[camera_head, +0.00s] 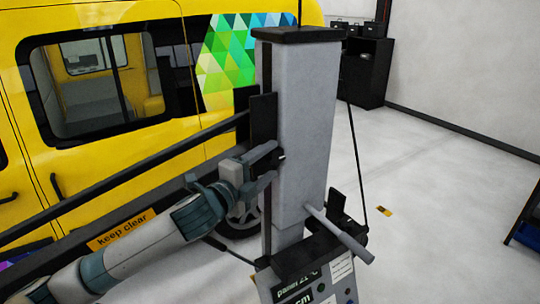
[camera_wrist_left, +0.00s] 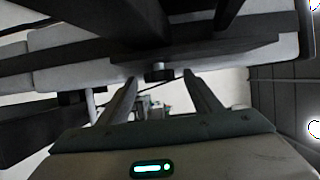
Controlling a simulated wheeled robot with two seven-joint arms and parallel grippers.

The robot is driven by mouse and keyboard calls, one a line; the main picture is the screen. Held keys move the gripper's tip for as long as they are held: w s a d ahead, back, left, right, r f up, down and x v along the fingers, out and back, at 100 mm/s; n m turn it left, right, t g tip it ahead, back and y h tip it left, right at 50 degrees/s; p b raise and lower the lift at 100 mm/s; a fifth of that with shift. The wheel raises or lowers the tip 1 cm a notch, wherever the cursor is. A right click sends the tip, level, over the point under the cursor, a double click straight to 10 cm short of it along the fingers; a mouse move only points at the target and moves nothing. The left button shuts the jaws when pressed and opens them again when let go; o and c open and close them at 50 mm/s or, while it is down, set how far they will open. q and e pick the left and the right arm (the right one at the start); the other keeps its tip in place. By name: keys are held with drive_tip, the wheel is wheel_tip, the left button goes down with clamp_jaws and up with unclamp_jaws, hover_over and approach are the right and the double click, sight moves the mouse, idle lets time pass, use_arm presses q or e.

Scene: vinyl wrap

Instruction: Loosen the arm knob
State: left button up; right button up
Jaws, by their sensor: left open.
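My left gripper (camera_head: 272,167) reaches in from the left to the grey column (camera_head: 308,130), its open fingers beside the column's left face at the dark arm carriage (camera_head: 262,115). In the left wrist view the two fingers of the gripper (camera_wrist_left: 160,82) are apart. A small dark knob with a pale part (camera_wrist_left: 160,71) shows between and just beyond the fingertips, under a dark plate (camera_wrist_left: 210,55). I cannot tell whether the fingers touch it. In the head view the knob is not clearly seen behind the fingers. My right gripper is not in view.
A long dark bar (camera_head: 130,178) runs from the column to the left, above my arm. A yellow van (camera_head: 190,130) stands close behind. A grey handle rod (camera_head: 340,235) sticks out at the column's lower right. Open floor (camera_head: 430,190) lies to the right; a black cabinet (camera_head: 365,70) stands far back.

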use_arm(q)
drive_tip(key=shift+w+d, duration=0.3)
drive_tip(key=shift+w, duration=0.15)
drive_tip(key=shift+c, duration=0.7)
drive_tip(key=c, duration=0.9)
drive_tip(key=shift+f, duration=0.2)
drive_tip(key=n+t+h+b, duration=0.1)
drive_tip(key=t+b, duration=0.1)
drive_tip(key=b, duration=0.5)
drive_tip(key=shift+f, duration=0.4)
drive_tip(key=shift+r+b, duration=0.2)
drive_tip(key=shift+b, duration=0.35)
